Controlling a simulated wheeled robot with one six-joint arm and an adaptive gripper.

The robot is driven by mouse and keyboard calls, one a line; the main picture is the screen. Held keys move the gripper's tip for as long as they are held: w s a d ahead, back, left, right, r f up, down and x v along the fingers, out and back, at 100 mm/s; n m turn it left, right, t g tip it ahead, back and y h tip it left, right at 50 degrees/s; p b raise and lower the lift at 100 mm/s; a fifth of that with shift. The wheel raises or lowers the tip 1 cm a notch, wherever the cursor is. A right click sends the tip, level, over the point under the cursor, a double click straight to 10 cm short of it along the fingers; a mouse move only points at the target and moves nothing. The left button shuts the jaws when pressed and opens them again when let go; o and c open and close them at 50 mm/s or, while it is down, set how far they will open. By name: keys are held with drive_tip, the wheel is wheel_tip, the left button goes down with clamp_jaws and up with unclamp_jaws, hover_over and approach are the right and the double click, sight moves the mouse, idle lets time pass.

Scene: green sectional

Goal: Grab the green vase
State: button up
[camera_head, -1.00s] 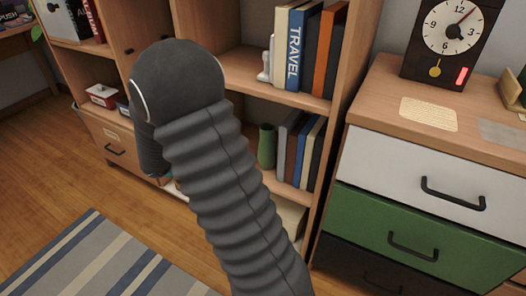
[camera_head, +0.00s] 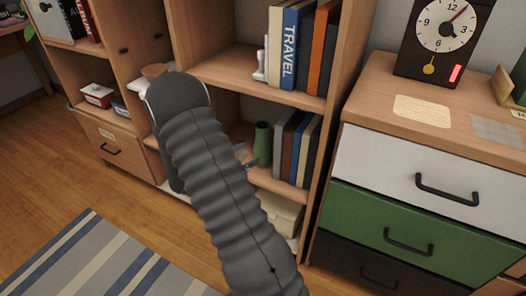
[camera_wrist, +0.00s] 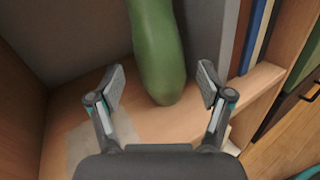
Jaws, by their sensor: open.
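The green vase (camera_head: 262,143) stands on the middle shelf of the bookcase (camera_head: 270,92), left of a row of books. In the wrist view the vase (camera_wrist: 159,50) is straight ahead, its rounded base on the wooden shelf and its top cut off by the frame. My gripper (camera_wrist: 161,75) is open and empty. Its two fingers are spread to the left and right of the vase, apart from it. In the head view my arm hides most of the gripper; only a bit of it shows just left of the vase.
Upright books (camera_head: 297,148) stand close to the vase's right. A pale box (camera_head: 276,215) is on the shelf below. The bookcase's upper shelf lies above the vase. A drawer unit (camera_head: 425,190) stands at the right, with a clock (camera_head: 440,35) on top.

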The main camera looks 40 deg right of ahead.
sight(257, 150)
drive_tip(key=shift+s+d+f+p, duration=0.1)
drive_tip(key=shift+s+d, duration=0.05)
drive_tip(key=shift+d, duration=0.9)
drive_tip(key=shift+s+d+f+p, duration=0.1)
drive_tip(key=shift+s+d+p, duration=0.05)
drive_tip(key=shift+d, duration=0.95)
drive_tip(key=shift+s+d+f+p, duration=0.1)
drive_tip(key=shift+s+d, duration=0.05)
drive_tip(key=shift+d, duration=0.9)
drive_tip(key=shift+c, duration=0.3)
drive_tip(key=c, duration=1.2)
drive_tip(key=shift+c, duration=1.1)
drive_tip(key=shift+a+r, duration=0.1)
